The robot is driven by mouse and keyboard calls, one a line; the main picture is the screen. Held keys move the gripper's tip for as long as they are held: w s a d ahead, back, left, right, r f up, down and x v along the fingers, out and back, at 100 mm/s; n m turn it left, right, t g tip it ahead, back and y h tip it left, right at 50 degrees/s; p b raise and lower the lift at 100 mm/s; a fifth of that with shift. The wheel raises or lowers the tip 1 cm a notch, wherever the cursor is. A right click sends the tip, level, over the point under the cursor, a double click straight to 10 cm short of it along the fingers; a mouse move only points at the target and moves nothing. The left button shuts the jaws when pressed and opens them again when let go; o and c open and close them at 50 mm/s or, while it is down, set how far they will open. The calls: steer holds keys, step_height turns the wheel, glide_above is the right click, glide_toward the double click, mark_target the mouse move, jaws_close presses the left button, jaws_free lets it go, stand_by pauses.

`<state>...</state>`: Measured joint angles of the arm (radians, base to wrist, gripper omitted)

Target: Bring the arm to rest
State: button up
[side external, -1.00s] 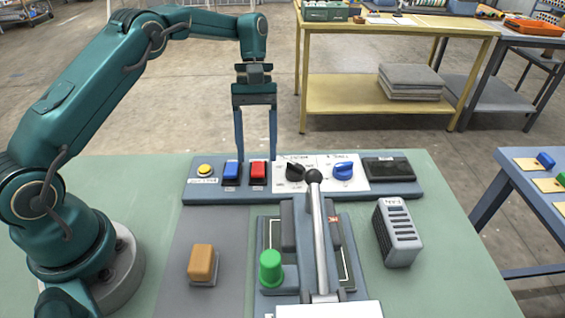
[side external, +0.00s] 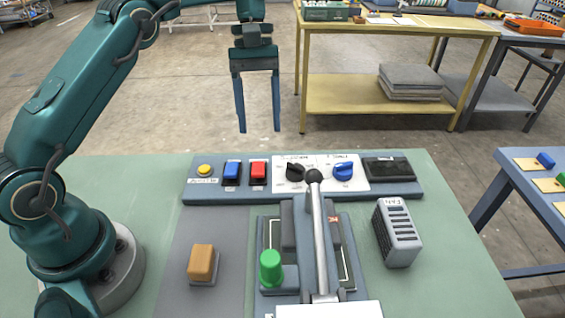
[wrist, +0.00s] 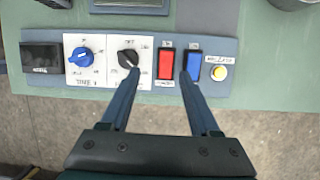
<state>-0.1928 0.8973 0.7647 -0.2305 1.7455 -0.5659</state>
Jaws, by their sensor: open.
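My gripper (side external: 258,130) is open and empty, with its two blue fingers pointing down. In the side external view it hangs in the air above and behind the control panel (side external: 215,193), apart from it. In the wrist view my gripper (wrist: 155,75) shows its fingertips over the image of the panel, near the black knob (wrist: 127,58) and the blue rocker switch (wrist: 193,60). The red rocker switch (wrist: 166,65) shows between the fingers. The upper part of my arm runs out of the top of the side external view.
The press lever (side external: 318,235) stands at the front middle, beside a green knob (side external: 271,268). An orange block (side external: 202,262) and a grey vented box (side external: 398,235) flank it. A blue knob (side external: 343,171) and yellow button (side external: 205,170) sit on the panel. The air around my gripper is clear.

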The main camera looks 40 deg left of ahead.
steer(key=s+d+r+m+t+y, duration=0.2)
steer(key=s+d+r+m+t, duration=0.15)
steer(key=s+r, duration=0.7)
steer(key=s+a+f+m+t+y, duration=0.1)
steer(key=s+f+m+t, duration=0.3)
steer(key=s, duration=0.4)
step_height(320, 180, down, 2)
steer(key=shift+a+m, duration=0.35)
steer(key=shift+m, duration=0.2)
steer(key=shift+t, duration=0.25)
